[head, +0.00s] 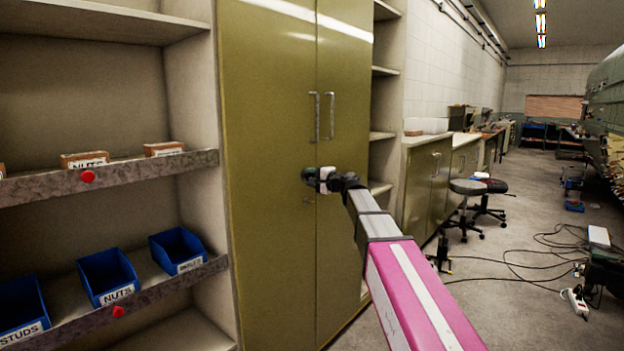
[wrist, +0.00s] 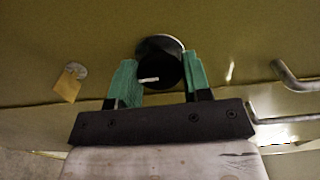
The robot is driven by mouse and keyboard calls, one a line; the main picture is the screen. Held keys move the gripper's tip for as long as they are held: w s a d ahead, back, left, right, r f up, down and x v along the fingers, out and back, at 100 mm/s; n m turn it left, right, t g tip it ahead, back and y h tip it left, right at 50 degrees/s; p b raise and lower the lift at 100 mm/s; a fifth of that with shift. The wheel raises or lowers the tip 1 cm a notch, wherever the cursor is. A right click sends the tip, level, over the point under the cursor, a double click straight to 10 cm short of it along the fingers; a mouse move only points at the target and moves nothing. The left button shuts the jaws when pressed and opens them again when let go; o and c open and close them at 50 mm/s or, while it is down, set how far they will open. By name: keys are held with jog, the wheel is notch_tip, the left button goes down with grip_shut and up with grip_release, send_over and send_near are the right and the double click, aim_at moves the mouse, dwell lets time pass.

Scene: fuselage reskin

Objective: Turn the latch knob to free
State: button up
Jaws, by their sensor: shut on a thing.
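The latch knob (wrist: 160,70) is a dark round knob on a pale disc, with a short white mark that lies nearly level in the wrist view. My gripper (wrist: 160,80) has its two green fingers on either side of the knob, shut on it. In the head view my gripper (head: 311,176) is against the tall olive cabinet (head: 270,90), below its two door handles, near the seam between the doors. The knob is hidden there behind my gripper.
A metal door handle (wrist: 296,78) is right of the knob in the wrist view, and a small yellow tag (wrist: 68,86) hangs to its left. Open shelves with blue bins (head: 107,274) stand left of the cabinet. Stools (head: 468,188) and floor cables lie to the right.

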dwell(0.3)
jog(key=o, duration=0.9)
jog(key=shift+s, duration=0.1)
jog(key=v, duration=1)
jog(key=shift+s+d, duration=0.2)
jog(key=shift+d, duration=0.1)
jog(key=shift+f, duration=0.1)
